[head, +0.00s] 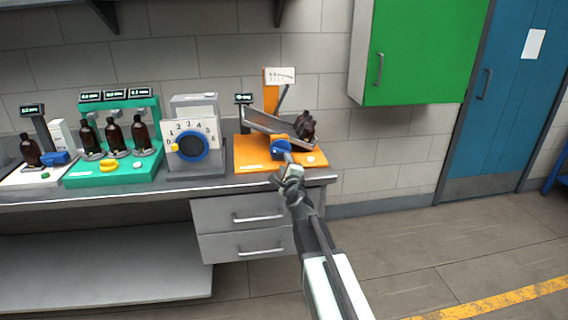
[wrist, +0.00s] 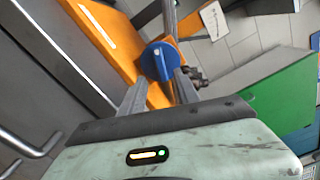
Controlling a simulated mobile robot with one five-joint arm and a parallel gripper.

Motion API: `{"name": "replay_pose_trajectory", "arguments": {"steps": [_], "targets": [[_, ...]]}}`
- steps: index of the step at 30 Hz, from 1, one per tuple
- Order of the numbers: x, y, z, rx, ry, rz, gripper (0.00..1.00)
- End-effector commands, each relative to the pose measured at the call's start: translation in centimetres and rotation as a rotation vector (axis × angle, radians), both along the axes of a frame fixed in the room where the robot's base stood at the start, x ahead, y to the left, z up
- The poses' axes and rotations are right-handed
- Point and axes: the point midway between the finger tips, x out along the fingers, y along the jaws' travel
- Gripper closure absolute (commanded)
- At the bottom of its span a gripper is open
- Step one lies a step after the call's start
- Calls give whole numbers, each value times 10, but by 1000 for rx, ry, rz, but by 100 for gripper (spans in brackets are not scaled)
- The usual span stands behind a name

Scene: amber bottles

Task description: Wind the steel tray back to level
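The steel tray (head: 262,121) sits on an orange stand (head: 252,158) at the bench's right end. It is tilted, its right end lower than its left. Dark amber bottles (head: 305,125) are bunched at the low right end; how many is unclear. A blue knob (head: 280,149) is on the front of the stand, below the tray. My gripper (head: 290,174) is just in front of the knob. In the wrist view, the fingers are apart with the blue knob (wrist: 158,62) at their tips; whether they touch it is unclear. The tray is mostly out of the wrist view.
Left of the stand is a grey box with a numbered dial and blue knob (head: 190,145). A green stand (head: 112,170) with several bottles and a white scale (head: 40,172) are further left. Drawers (head: 243,215) lie under the bench. A green cabinet (head: 410,55) hangs right. Floor at right is clear.

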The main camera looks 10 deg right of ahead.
Motion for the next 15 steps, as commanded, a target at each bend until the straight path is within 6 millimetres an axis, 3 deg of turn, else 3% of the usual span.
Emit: {"name": "replay_pose_trajectory", "arguments": {"steps": [7,15], "targets": [[14,-1,1,-2,3,-4,62],[64,-1,1,-2,3,-4,62]]}}
